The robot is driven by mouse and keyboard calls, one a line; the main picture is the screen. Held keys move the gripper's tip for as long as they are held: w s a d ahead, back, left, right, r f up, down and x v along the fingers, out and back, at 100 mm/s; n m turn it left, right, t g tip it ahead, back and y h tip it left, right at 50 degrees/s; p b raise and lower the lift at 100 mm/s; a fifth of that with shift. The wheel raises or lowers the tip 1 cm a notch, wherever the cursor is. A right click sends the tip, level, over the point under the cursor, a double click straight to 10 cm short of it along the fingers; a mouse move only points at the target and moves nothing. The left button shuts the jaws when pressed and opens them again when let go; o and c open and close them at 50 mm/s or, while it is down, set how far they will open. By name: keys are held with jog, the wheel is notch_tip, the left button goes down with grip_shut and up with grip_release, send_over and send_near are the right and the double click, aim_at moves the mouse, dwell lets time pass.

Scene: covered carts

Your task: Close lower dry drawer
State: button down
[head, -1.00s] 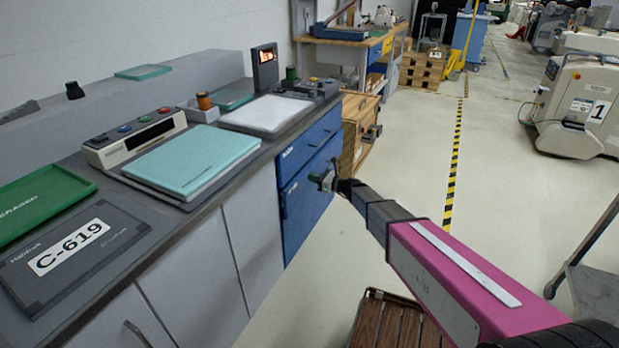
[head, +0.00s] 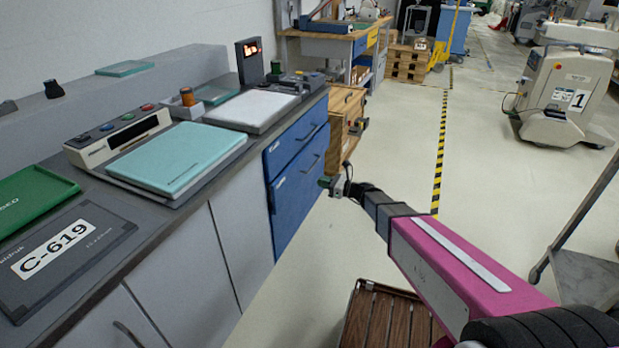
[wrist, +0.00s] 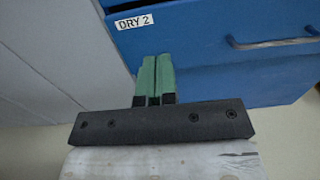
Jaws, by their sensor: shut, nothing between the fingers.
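The lower dry drawer (head: 292,205) is the lower blue front in the cabinet at the end of the counter. My gripper (head: 326,182) is in front of the drawer. Its green fingertips (wrist: 154,62) are together and empty, pointing at the front below the label and left of the handle. Whether they touch it cannot be told.
A grey counter (head: 240,150) with grey doors runs along the left. A wooden cabinet (head: 340,125) stands beyond the drawers. A slatted wooden surface (head: 385,322) lies below my arm. Open floor (head: 400,150) extends right of the drawers, towards a striped line (head: 439,160).

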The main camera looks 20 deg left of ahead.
aim_at(287, 172)
jog(key=a, duration=0.4)
jog(key=w+a, duration=0.1)
jog(key=a, duration=0.8)
jog(key=shift+w+a, duration=0.15)
jog(key=shift+a, duration=0.2)
jog(key=shift+w+a, duration=0.15)
jog(key=shift+a, duration=1.05)
jog(key=s+d+n+h, duration=0.5)
jog(key=d+n+h, duration=0.1)
jog(key=d, duration=1.5)
jog(key=s+d+f+n+h, duration=0.1)
jog(key=s+d+n+h, duration=0.4)
jog(key=d, duration=1.6)
jog(key=s+d+n+g+h, duration=0.1)
jog(key=s+d+n+h, duration=0.4)
jog(key=d, duration=1.5)
jog(key=n+h, duration=0.2)
jog(key=shift+s+d+f+n, duration=0.25)
jog(key=shift+d+n, duration=0.15)
